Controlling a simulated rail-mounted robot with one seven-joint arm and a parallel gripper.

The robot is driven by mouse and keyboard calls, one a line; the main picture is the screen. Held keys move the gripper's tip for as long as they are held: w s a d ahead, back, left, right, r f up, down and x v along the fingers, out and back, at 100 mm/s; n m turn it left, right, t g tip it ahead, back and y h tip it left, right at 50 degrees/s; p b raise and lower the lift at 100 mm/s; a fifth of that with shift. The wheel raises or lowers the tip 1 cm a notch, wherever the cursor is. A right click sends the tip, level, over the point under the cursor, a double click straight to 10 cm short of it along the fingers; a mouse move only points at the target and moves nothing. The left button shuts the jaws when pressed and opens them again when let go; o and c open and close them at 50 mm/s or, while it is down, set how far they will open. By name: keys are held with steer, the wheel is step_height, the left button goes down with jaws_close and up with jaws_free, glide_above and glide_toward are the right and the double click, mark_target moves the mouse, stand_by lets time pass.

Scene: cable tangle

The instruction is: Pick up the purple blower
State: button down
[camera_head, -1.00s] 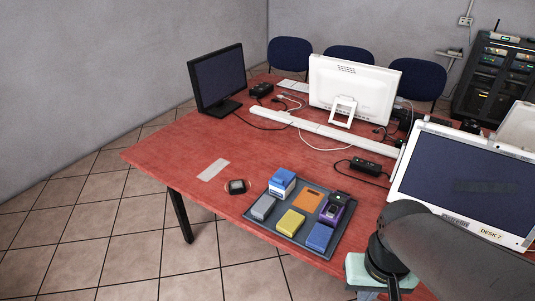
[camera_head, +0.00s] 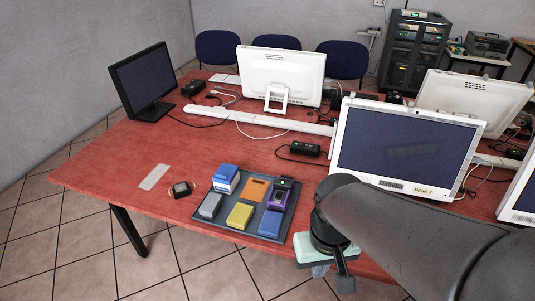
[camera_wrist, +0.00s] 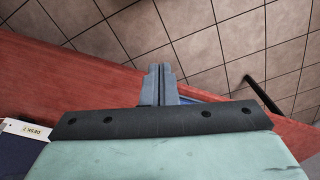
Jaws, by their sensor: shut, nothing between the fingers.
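The purple blower (camera_head: 279,197) is a small purple device with a dark top. It sits in the right back part of a dark grey tray (camera_head: 238,230) on the red table, in the head view. My gripper is left of the desk monitor's front, past the tray's right side, apart from the blower. Its fingers show in the wrist view (camera_wrist: 159,84), closed together and empty, over the table's edge with floor tiles beyond. The blower cannot be made out in the wrist view.
The tray also holds an orange flat item (camera_head: 255,189), a blue-and-white box (camera_head: 226,179), a grey block (camera_head: 210,205), a yellow block (camera_head: 240,216) and a blue block (camera_head: 270,223). A white monitor (camera_head: 405,150) stands behind my arm. The table's left part is mostly clear.

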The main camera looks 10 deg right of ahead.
steer(key=shift+c, duration=1.8)
jaws_free()
steer(key=w+r+m, duration=0.2)
steer(key=w+r, duration=0.1)
steer(key=w, duration=1.5)
steer(key=m+b, duration=0.1)
steer(key=m, duration=0.2)
glide_above(282, 189)
steer(key=w, duration=0.1)
step_height(282, 189, down, 5)
step_height(282, 189, down, 11)
steer(key=shift+w+d+f+p, duration=0.1)
steer(key=shift+w+f+p, duration=0.1)
steer(key=shift+p, duration=0.4)
steer(key=shift+s+f+p, duration=0.15)
steer(key=shift+f+p, duration=0.15)
steer(key=shift+f, duration=1.1)
steer(key=shift+s+f+p, duration=0.15)
steer(key=shift+f+p, duration=0.15)
steer(key=shift+f, duration=1.05)
